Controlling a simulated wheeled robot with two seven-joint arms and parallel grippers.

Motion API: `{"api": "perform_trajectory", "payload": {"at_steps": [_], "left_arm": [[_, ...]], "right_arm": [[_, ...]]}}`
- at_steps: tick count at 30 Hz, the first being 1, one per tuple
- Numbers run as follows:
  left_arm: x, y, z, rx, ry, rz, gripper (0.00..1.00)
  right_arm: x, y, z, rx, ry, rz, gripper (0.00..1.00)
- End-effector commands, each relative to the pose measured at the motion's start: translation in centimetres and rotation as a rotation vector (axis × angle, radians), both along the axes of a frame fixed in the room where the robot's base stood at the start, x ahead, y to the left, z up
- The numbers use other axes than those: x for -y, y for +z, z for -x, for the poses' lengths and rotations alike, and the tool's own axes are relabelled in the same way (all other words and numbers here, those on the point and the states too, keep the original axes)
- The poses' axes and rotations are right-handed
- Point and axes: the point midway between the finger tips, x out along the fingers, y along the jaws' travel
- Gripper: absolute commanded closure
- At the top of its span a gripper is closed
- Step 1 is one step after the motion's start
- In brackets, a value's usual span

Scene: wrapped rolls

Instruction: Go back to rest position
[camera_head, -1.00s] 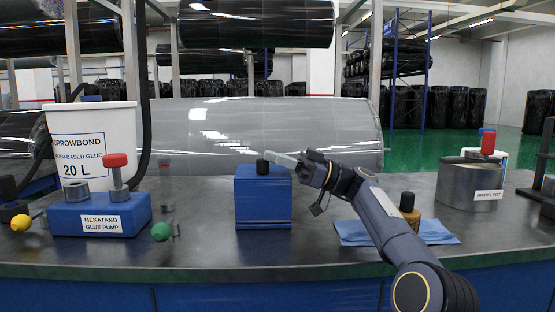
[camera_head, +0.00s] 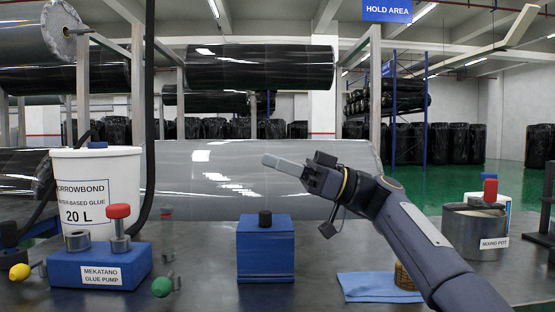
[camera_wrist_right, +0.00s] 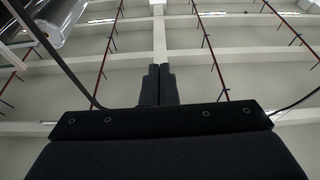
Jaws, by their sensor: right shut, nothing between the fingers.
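My right gripper (camera_head: 283,165) is raised above the workbench in the head view, its fingers pointing left. It is shut and empty. Its closed fingers also show in the right wrist view (camera_wrist_right: 159,86), against the ceiling. The gripper is above and a little right of the blue box (camera_head: 265,250) with a black knob on top, and apart from it. My left gripper does not show.
The glue pump (camera_head: 100,268) and white glue bucket (camera_head: 97,195) stand at the left. A blue cloth (camera_head: 362,287) with a brown bottle (camera_head: 404,277) lies below my right forearm. The mixing pot (camera_head: 474,232) is at the right. Wrapped rolls (camera_head: 260,66) hang behind.

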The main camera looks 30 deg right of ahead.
Motion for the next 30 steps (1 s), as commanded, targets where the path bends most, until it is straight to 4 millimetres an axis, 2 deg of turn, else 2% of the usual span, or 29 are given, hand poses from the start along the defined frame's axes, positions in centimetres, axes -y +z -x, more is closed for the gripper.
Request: {"api": "perform_trajectory", "payload": {"at_steps": [4, 12, 14, 17, 20, 23, 24, 26, 27, 30], "left_arm": [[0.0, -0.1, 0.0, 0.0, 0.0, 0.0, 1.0], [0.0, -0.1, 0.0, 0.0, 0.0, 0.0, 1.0], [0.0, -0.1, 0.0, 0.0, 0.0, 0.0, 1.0], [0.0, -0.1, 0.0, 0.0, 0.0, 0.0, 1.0], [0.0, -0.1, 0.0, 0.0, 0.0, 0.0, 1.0], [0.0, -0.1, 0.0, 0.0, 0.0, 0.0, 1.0], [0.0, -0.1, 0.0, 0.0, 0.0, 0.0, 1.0], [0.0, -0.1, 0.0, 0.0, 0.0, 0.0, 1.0], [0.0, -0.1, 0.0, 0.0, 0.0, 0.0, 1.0], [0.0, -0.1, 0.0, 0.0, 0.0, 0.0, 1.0]], "right_arm": [[-1.0, 0.8, 1.6, 0.001, 0.0, 0.0, 1.0], [-1.5, 1.2, 2.3, 0.0, 0.0, 0.0, 1.0], [-1.7, 0.9, 2.2, -0.014, 0.0, 0.004, 1.0], [-3.3, -0.8, 2.1, -0.114, -0.001, 0.028, 1.0], [-6.2, -5.2, 2.3, -0.329, -0.019, 0.084, 1.0], [-9.0, -11.8, 3.8, -0.605, -0.079, 0.154, 1.0], [-9.6, -14.7, 4.7, -0.71, -0.113, 0.179, 1.0], [-10.3, -19.0, 6.4, -0.853, -0.171, 0.215, 1.0], [-10.5, -21.8, 7.7, -0.94, -0.212, 0.236, 1.0], [-10.5, -28.3, 11.0, -1.118, -0.318, 0.281, 1.0]]}}
